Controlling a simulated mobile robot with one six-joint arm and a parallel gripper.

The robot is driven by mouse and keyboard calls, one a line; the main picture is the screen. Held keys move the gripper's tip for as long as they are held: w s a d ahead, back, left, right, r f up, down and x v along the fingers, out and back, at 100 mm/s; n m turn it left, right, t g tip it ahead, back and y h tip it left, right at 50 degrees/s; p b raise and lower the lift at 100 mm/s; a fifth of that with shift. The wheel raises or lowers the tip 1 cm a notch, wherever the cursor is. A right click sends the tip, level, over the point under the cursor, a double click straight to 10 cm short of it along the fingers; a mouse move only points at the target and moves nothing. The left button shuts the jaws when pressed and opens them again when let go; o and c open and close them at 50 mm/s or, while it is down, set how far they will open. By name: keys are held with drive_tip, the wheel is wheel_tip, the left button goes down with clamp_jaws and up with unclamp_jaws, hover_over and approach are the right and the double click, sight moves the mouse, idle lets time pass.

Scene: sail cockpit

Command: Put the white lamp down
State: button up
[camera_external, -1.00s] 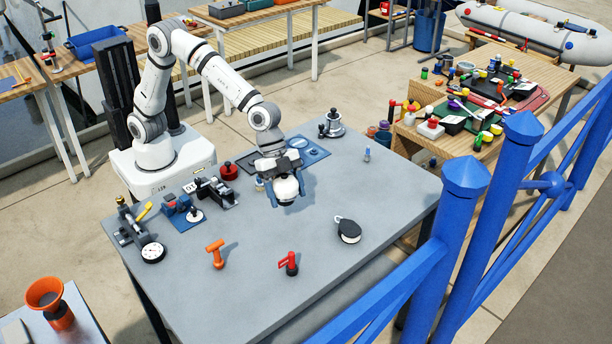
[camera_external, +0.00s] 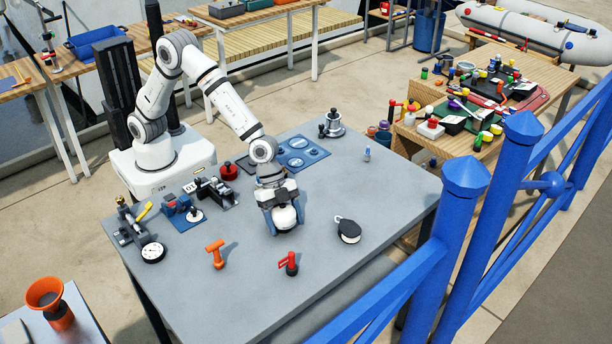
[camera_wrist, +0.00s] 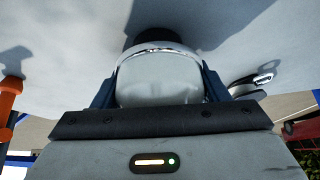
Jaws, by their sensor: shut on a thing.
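The white lamp (camera_external: 286,217) is a rounded white body between the blue fingers of my gripper (camera_external: 284,224). My gripper is shut on it and points down over the middle front of the grey table (camera_external: 330,280). In the wrist view the white lamp (camera_wrist: 158,80) fills the space between the fingers, with a shiny ring and a dark part beyond it. The lamp is at or very close to the tabletop; I cannot tell whether it touches.
An orange T-shaped handle (camera_external: 215,254) and a red-handled piece (camera_external: 289,263) stand in front. A black-and-white round block (camera_external: 348,231) lies to the right. A blue panel (camera_external: 300,154) lies behind. The table's right front is clear.

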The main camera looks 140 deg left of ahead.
drive_tip(key=shift+f+b, duration=0.25)
drive_tip(key=shift+b, duration=0.05)
drive_tip(key=o, duration=1)
drive_tip(key=shift+r, duration=0.1)
drive_tip(key=shift+o, duration=0.2)
drive_tip(key=shift+s+r, duration=0.1)
drive_tip(key=shift+r, duration=0.35)
drive_tip(key=v, duration=1.1)
drive_tip(key=s+d+r+g, duration=0.1)
drive_tip(key=s+d+r, duration=0.1)
drive_tip(key=s+d, duration=0.35)
drive_tip(key=s+d+r+g, duration=0.1)
drive_tip(key=s+d+r, duration=0.15)
drive_tip(key=s, duration=0.55)
drive_tip(key=s+d+f+n, duration=0.1)
drive_tip(key=s+d, duration=0.1)
drive_tip(key=s, duration=0.7)
drive_tip(key=s+d+f+n+g+y, duration=0.1)
drive_tip(key=s+d, duration=0.1)
drive_tip(key=s, duration=0.7)
drive_tip(key=shift+s+d+f+g, duration=0.15)
drive_tip(key=shift+f+g, duration=0.15)
drive_tip(key=shift+f, duration=0.1)
